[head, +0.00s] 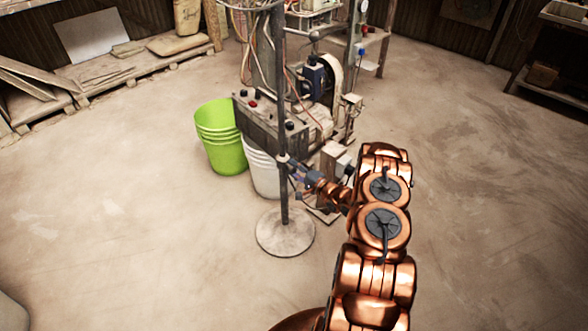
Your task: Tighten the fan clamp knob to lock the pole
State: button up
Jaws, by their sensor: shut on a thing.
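The fan's dark pole (284,203) stands upright on a round pale base (285,240) on the floor. The bottom of the fan's round guard (246,6) shows at the top edge. A small pale clamp (282,158) sits around the pole a little above mid-height of its lower part. My gripper (292,170) reaches in from the right and is at the clamp, its fingers shut on the clamp knob. The knob itself is small and mostly hidden by the fingers, so its turn cannot be made out.
Stacked green buckets (220,135) and a white bucket (263,175) stand just behind the pole. A press machine (318,90) with a control box (262,118) and hanging cables stands behind them. Pallets with boards (100,75) lie at the back left. The front floor is open.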

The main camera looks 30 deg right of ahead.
jog(key=shift+m, duration=0.5)
jog(key=o, duration=1.2)
jog(key=shift+c, duration=0.2)
jog(key=shift+s, duration=0.1)
jog(key=v, duration=1.1)
jog(key=shift+s, duration=0.4)
jog(key=shift+w+d, duration=0.1)
jog(key=shift+d, duration=0.05)
